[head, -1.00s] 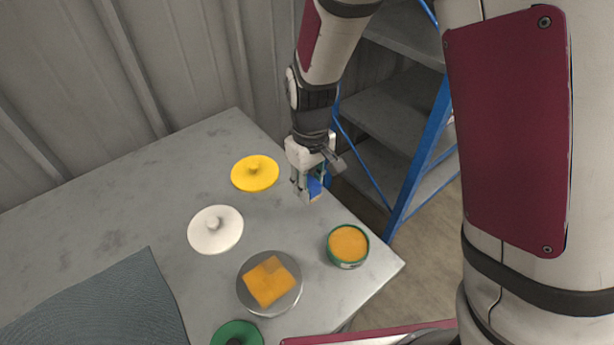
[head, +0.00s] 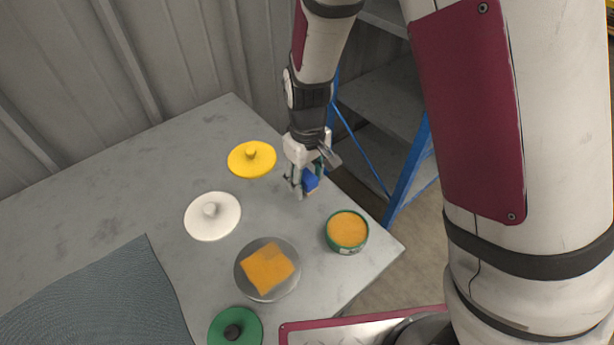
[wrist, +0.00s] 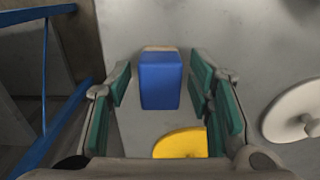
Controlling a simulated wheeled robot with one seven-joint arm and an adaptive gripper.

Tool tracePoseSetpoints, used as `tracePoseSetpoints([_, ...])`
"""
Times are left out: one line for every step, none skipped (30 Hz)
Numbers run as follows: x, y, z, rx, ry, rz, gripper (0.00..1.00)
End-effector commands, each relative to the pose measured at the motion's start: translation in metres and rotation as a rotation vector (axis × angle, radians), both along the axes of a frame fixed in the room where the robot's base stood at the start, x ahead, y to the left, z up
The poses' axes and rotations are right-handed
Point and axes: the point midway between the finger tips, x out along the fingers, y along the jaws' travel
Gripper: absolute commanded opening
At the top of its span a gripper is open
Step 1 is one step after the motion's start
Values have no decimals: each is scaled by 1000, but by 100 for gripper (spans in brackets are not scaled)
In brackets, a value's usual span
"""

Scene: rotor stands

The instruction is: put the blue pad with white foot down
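The blue pad (wrist: 161,82) is a blue block with a pale strip along its far edge in the wrist view. It stands between the two fingers of my gripper (wrist: 160,88), with a narrow gap showing on each side. My gripper is open around it. In the head view the blue pad (head: 310,181) shows between the fingertips of my gripper (head: 306,184), near the table's right edge. Its underside is hidden, so I cannot tell whether it touches the table.
A yellow disc (head: 252,160), a white disc (head: 212,217) and a green disc (head: 236,329) lie on the grey table (head: 130,195). A green tin (head: 346,230) and a grey dish (head: 246,281) with an orange cloth (head: 270,268) stand nearer. A blue-railed ladder (head: 408,175) is beyond the right edge.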

Motion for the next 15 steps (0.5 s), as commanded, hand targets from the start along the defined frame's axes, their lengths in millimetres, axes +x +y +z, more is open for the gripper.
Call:
tracePoseSetpoints([0,0,0,0,0,0,48])
tracePoseSetpoints([0,0,0,0,0,0,48])
tracePoseSetpoints([0,0,0,0,0,0,48])
tracePoseSetpoints([0,0,0,0,0,0,48])
tracePoseSetpoints([0,0,0,0,0,0,48])
tracePoseSetpoints([0,0,0,0,0,0,48])
tracePoseSetpoints([0,0,1,0,0,0,48])
tracePoseSetpoints([0,0,2,1,-1,0,48])
tracePoseSetpoints([0,0,5,1,-1,1,48])
tracePoseSetpoints([0,1,7,1,-2,1,48])
tracePoseSetpoints([0,1,11,2,-2,1,48])
tracePoseSetpoints([0,1,16,2,-2,1,48])
tracePoseSetpoints([0,1,21,2,-3,0,48])
tracePoseSetpoints([1,1,27,3,-5,1,48])
tracePoseSetpoints([0,1,35,3,-4,2,48])
